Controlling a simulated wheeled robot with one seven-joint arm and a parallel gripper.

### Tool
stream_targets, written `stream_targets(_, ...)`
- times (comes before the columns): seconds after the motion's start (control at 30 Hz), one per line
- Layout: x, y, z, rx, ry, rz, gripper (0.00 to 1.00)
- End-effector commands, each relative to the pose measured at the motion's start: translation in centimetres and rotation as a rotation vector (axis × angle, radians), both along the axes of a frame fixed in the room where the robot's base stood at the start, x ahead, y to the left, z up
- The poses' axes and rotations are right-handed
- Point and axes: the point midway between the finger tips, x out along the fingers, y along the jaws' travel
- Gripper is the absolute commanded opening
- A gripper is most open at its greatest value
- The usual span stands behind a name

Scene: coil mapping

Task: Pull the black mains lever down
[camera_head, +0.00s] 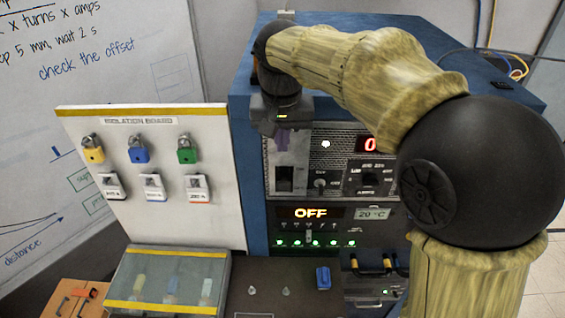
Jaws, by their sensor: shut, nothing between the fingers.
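A black lever or switch block (285,179) sits on a pale plate at the left of the blue cabinet's front; it looks like the mains lever, but its exact position is hard to tell. My gripper (282,143) is in front of the cabinet, just above that black part in the picture. Its fingers look shut and empty. I cannot tell whether they touch the lever, and they cover the upper part of the plate. A display (311,213) below reads "OFF", and green lamps are lit under it.
An isolation board (218,215) with yellow, blue and green padlocks stands left of the cabinet (241,130). A clear-lidded case (180,270) and a blue block (323,278) are in front. My arm hides much of the cabinet's right side. A whiteboard (110,75) stands behind.

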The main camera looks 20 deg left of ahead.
Motion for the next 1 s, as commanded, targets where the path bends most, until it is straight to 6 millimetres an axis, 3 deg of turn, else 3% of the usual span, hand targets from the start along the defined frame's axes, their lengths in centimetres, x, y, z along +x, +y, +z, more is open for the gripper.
stream_targets(0.37, 0.2, -0.1, -0.9, -0.001, 0.001, -0.001, 0.00)
stream_targets(0.8, 1.5, 0.2, -7.5, -0.002, 0.003, -0.001, 0.00)
stream_targets(1.0, 1.9, 0.3, -9.6, -0.001, 0.001, -0.002, 0.00)
